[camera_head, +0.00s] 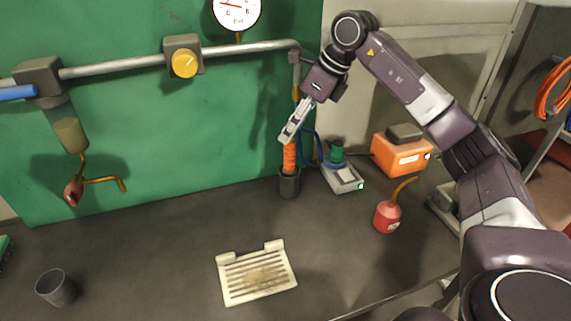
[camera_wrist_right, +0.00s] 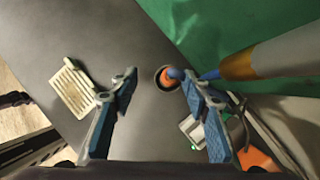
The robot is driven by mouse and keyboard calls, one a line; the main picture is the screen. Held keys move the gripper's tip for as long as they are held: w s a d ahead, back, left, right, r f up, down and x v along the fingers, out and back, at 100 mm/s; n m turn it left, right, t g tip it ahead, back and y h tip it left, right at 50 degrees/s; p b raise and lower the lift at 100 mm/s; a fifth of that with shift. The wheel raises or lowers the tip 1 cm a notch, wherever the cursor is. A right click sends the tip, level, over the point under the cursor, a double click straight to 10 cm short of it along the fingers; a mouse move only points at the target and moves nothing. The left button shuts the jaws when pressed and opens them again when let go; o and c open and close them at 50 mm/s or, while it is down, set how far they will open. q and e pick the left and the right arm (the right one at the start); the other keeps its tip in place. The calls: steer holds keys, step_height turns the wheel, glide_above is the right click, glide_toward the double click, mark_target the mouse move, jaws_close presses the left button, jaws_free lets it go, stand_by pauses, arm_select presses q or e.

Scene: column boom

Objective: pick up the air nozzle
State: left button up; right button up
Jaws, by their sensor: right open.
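What looks like the air nozzle is an orange ribbed piece (camera_head: 289,156) standing upright in a dark round holder (camera_head: 289,184) on the bench near the green wall. In the right wrist view its orange end (camera_wrist_right: 167,80) shows with a blue part, nearer the right-hand finger. My right gripper (camera_head: 290,137) comes down from above, tilted, with its fingertips at the top of the orange piece in the head view. In the right wrist view the gripper (camera_wrist_right: 160,88) is open, with nothing clamped. I cannot tell whether a finger touches the nozzle. My left gripper is not in view.
A blue hose (camera_head: 316,146) and a grey device with a green top (camera_head: 343,179) stand just right of the holder. A pipe (camera_head: 240,47) runs above. A red oil can (camera_head: 387,217), orange box (camera_head: 400,157), slatted tray (camera_head: 229,291) and grey cup (camera_head: 57,288) are nearby.

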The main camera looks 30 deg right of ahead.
mark_target(293, 142)
steer(key=shift+h, duration=0.4)
steer(key=f, duration=0.2)
steer(key=w+f+p, duration=0.1)
steer(key=f, duration=0.1)
steer(key=f+p, duration=0.1)
steer(key=f, duration=0.1)
steer(key=shift+w+d+f, duration=0.35)
steer(key=shift+w+d, duration=0.05)
jaws_close()
steer(key=shift+r, duration=0.1)
